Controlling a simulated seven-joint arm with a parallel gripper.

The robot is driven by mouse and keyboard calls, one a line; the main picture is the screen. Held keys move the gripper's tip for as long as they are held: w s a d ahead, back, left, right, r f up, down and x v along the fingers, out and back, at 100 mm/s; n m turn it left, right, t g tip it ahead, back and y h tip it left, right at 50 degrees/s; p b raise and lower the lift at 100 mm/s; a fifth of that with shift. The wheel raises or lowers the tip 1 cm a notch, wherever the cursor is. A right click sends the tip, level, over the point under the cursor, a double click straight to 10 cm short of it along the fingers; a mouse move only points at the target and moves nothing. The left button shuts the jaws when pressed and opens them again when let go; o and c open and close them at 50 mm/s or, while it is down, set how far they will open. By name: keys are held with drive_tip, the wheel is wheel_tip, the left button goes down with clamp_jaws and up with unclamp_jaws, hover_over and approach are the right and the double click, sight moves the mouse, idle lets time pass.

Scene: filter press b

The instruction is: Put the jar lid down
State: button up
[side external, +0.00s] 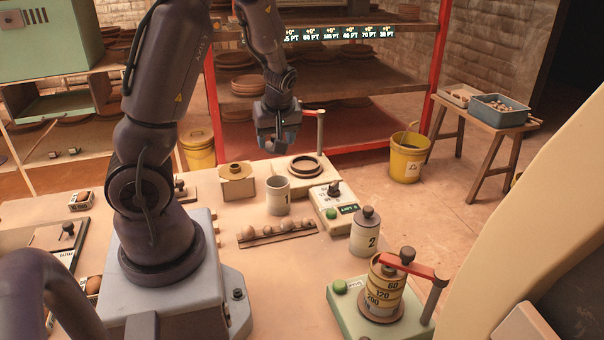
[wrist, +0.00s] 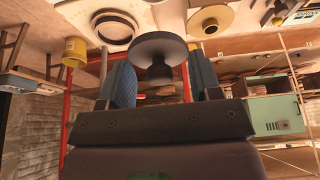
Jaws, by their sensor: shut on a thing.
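The jar lid (wrist: 158,46) is a dark grey disc with a knob. In the wrist view its knob lies between the blue fingers of my gripper (wrist: 160,82), with the disc beyond the fingertips. In the side view my gripper (side external: 280,142) is raised over the back of the table, near the dark ring; the lid cannot be made out there. The jar marked 1 (side external: 278,198) stands upright and open at the middle of the table. The jar marked 2 (side external: 365,238) stands to its right with its own lid on.
The dark ring (side external: 305,166) sits on a pale base beside an upright post (side external: 320,132). A brown block with a round top (side external: 237,185) stands left of jar 1. A rack of round pieces (side external: 277,234) lies in front. A press with stacked rings (side external: 382,295) is at front right.

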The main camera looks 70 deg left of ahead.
drive_tip(key=shift+r, duration=0.35)
drive_tip(key=shift+w+m+t, duration=0.1)
drive_tip(key=shift+m+t, duration=0.2)
drive_tip(key=shift+m, duration=0.4)
drive_tip(key=w+d+m+t+h, duration=0.1)
drive_tip(key=w+d+m+h, duration=0.1)
drive_tip(key=w+d+m, duration=0.5)
drive_tip(key=w+d+m+t+h, duration=0.15)
drive_tip(key=d+m, duration=0.25)
drive_tip(key=d, duration=0.7)
drive_tip(key=w+d+m+t+h, duration=0.1)
drive_tip(key=w+d+m+t, duration=0.15)
drive_tip(key=d+m, duration=0.5)
wheel_tip(320, 180, up, 4)
drive_tip(key=n+g+y, duration=0.4)
drive_tip(key=n+g, duration=0.3)
drive_tip(key=n, duration=1.8)
hover_over(236, 215)
drive_tip(key=d, duration=0.1)
drive_tip(key=shift+m, duration=0.35)
drive_tip(key=f, duration=2.2)
drive_tip(key=shift+w+f, duration=0.25)
drive_tip(key=shift+f, duration=0.1)
